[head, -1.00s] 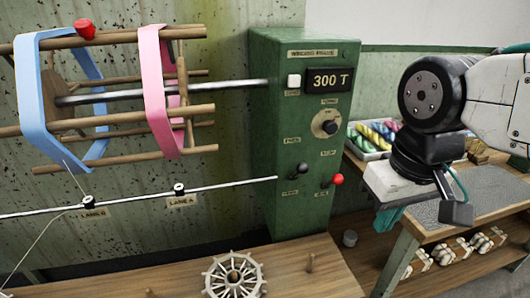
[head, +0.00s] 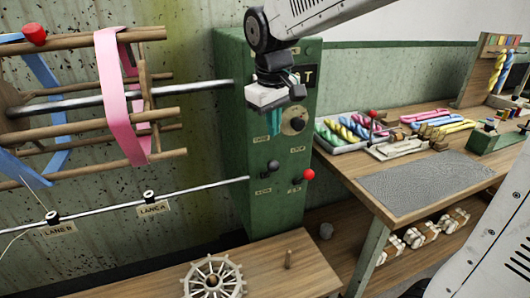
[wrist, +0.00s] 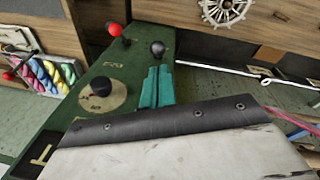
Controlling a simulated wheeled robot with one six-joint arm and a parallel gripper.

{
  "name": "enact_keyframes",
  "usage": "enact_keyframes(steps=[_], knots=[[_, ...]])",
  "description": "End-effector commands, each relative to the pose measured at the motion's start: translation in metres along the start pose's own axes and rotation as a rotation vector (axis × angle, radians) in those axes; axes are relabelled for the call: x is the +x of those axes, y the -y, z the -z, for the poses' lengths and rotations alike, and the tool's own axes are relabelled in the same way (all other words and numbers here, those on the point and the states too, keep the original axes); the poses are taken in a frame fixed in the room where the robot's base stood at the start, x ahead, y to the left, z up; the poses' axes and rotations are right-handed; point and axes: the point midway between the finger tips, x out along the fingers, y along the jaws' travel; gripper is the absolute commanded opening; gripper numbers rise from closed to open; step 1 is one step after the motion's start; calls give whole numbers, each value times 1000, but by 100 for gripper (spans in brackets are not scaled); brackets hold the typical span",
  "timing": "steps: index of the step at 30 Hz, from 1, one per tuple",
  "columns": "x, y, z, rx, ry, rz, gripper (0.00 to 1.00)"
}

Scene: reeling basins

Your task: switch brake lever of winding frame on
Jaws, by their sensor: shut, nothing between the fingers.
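The winding frame's green control box (head: 240,110) stands left of centre in the head view. Its front carries a black-knobbed lever (head: 273,165) and, to its right, a red-knobbed lever (head: 308,175). Their small labels are too blurred to read surely. My gripper (head: 275,131) is shut and empty, its teal fingers pointing down in front of the box, above the black knob. In the wrist view the shut fingers (wrist: 159,70) point at the black knob (wrist: 157,47), with a gap to it unclear. The red knob (wrist: 113,29) is beside it.
A round dial (head: 294,122) sits above the levers; my arm partly hides the display. Left is the wooden reel with a pink band (head: 110,75). A bench (head: 400,130) on the right holds a tray of coloured skeins (head: 350,130). A spoked wheel (head: 212,279) lies below.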

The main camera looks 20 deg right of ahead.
Motion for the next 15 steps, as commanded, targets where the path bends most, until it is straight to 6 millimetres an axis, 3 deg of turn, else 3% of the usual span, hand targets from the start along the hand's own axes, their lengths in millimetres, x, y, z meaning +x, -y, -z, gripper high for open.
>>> enact_keyframes(steps=[3,6,15], knots=[[9,-1,28,-41,1,-8,0],[13,-2,39,-56,-1,-12,0],[13,-3,40,-59,-2,-13,0]])
